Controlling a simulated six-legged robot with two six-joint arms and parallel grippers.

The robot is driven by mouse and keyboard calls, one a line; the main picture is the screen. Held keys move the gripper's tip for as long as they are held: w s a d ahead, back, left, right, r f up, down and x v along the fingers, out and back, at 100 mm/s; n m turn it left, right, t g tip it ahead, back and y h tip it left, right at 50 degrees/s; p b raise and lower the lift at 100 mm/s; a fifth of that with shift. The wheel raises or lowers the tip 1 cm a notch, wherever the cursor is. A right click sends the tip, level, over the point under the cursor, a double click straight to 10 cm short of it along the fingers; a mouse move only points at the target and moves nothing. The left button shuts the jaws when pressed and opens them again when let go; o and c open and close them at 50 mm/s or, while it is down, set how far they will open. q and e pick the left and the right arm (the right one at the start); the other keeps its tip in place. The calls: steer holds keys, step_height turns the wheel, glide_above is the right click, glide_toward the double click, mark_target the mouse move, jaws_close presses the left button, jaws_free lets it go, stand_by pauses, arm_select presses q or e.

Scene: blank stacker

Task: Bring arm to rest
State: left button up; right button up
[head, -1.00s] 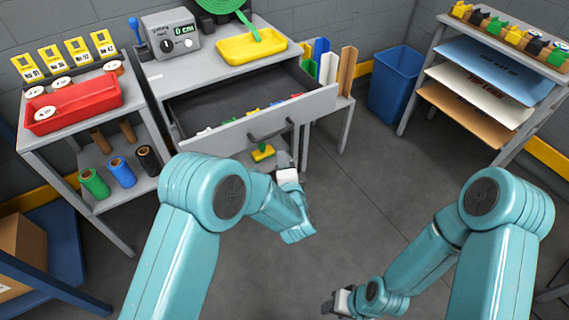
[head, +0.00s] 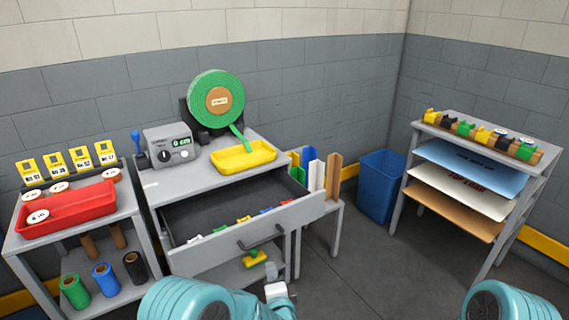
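My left gripper (head: 272,272) is at the bottom middle of the head view, just below the front of the open drawer (head: 225,247). Only a small part of it shows above my teal arm, and its fingers are too small to judge. I cannot tell whether it touches the drawer or anything else. A small yellow and green piece (head: 255,259) shows below the drawer handle, close to the gripper. Of my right arm only the teal upper joint shows at the bottom right. My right gripper is out of the picture.
The drawer sticks out from the grey bench with the green reel (head: 205,108) and yellow tray (head: 240,158). A red tray (head: 75,212) sits on the left table. A blue bin (head: 380,187) and a sheet rack (head: 412,185) stand right. Floor between is clear.

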arm_select(q)
steer(key=s+a+f+n+g+p, duration=0.1)
steer(key=s+a+g+p, duration=0.2)
steer(key=a, duration=0.5)
steer(key=s+a+f+n+g+p, duration=0.15)
steer(key=a+p, duration=0.25)
steer(key=a, duration=0.4)
steer(key=s+d+f+n+g+h, duration=0.2)
steer(key=s+n+g, duration=0.1)
steer(key=s, duration=0.6)
steer(key=s+d+f+n+g+h+p, duration=0.1)
steer(key=s+d+f+n+g+h, duration=0.1)
steer(key=s+n, duration=0.4)
steer(key=s+d+f+n+g+h+p, duration=0.1)
steer(key=s+d+f+n+g+h, duration=0.2)
steer(key=s, duration=1)
steer(key=shift+d+n+g, duration=0.6)
steer(key=shift+n+g, duration=0.55)
steer(key=shift+g, duration=0.1)
